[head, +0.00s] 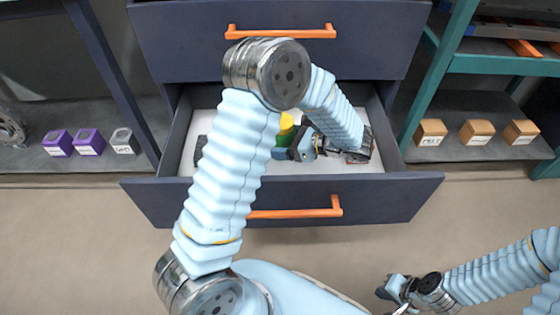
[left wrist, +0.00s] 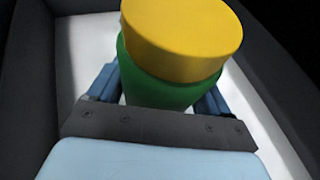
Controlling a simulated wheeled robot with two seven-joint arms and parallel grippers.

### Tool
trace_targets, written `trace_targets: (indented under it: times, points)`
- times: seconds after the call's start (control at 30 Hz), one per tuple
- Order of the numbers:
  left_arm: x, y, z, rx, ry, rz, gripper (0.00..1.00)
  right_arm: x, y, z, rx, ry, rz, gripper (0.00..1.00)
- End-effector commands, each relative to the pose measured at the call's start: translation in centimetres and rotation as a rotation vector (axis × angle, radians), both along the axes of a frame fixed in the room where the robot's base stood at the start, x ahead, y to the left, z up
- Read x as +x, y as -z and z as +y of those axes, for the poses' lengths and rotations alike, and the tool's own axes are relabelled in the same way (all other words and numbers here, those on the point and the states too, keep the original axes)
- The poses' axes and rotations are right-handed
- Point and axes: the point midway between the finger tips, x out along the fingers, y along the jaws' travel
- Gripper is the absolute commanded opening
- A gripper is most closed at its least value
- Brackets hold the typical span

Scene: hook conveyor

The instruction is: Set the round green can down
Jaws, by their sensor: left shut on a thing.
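The round green can (left wrist: 160,85) has a wide yellow lid and sits between the blue fingers of my left gripper (left wrist: 158,96), which is shut on it. In the head view the can (head: 285,137) shows only in part, behind my left arm. My left gripper (head: 290,150) is inside the open drawer (head: 385,200) with the can. The can's base is hidden, so I cannot tell whether it touches the white drawer floor. My right gripper (head: 393,290) is low at the right, outside the drawer, far from the can; its jaw opening is unclear.
The dark blue drawer front has an orange handle (head: 300,212). A closed drawer (head: 190,45) is above. A small dark object (head: 200,150) lies at the drawer's left. Purple boxes (head: 58,142) stand on the left shelf and orange-brown boxes (head: 477,131) on the right shelf.

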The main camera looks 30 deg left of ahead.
Motion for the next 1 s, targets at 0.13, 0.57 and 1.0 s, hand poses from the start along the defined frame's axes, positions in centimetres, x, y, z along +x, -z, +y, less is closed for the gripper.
trace_targets:
  times: [0.13,0.57,1.0]
  points:
    - [0.0,2.7,0.0,0.002,0.002,0.003,0.22,0.0,0.5,0.1,0.001,-0.002,0.001,0.0]
    - [0.0,7.4,0.0,0.002,0.003,-0.001,0.22,-0.1,1.2,0.2,0.005,-0.002,0.003,0.0]
    - [0.0,7.7,0.0,0.001,0.004,-0.001,0.93,-0.1,1.3,0.2,0.005,-0.004,0.003,0.0]
